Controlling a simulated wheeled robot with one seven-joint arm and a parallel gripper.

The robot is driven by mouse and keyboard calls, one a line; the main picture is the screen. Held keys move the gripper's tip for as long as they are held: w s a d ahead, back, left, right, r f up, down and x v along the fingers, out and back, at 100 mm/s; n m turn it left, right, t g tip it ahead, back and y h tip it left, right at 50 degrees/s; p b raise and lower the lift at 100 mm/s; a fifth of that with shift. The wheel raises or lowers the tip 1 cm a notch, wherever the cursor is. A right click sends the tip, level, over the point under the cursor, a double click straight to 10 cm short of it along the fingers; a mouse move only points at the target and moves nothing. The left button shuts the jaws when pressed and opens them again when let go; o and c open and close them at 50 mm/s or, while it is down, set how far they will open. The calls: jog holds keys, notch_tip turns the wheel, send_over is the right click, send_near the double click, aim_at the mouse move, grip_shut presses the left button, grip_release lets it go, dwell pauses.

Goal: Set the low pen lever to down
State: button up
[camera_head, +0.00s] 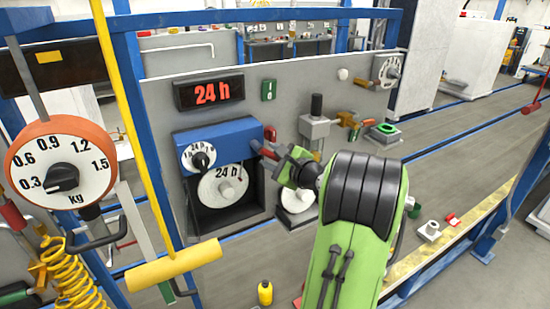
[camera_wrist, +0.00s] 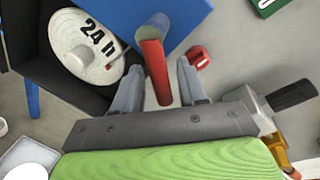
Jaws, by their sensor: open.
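A red lever (camera_wrist: 153,70) with a grey end sticks out beside the blue recorder housing (camera_wrist: 150,10) in the wrist view. My gripper (camera_wrist: 160,88) is open, with one grey finger on each side of this lever; I cannot tell whether either finger touches it. A smaller red piece (camera_wrist: 200,57) sits on the panel just right of the fingers. No label shows which is the low pen lever. In the head view, my gripper (camera_head: 268,162) is at the right side of the blue housing (camera_head: 215,135), and my arm partly hides that area.
The white "24 h" disc (camera_head: 221,186) is left of my gripper. A grey block with a black handle (camera_head: 316,104) and brass fittings (camera_head: 347,118) are to the right. A yellow T-bar (camera_head: 174,264) and a dial scale (camera_head: 62,165) stand at the front left.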

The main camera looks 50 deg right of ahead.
jog(key=b+v, duration=0.2)
jog(key=v, duration=1.3)
jog(key=shift+s, duration=0.4)
jog(key=shift+a+r, duration=0.1)
jog(key=shift+r, duration=0.05)
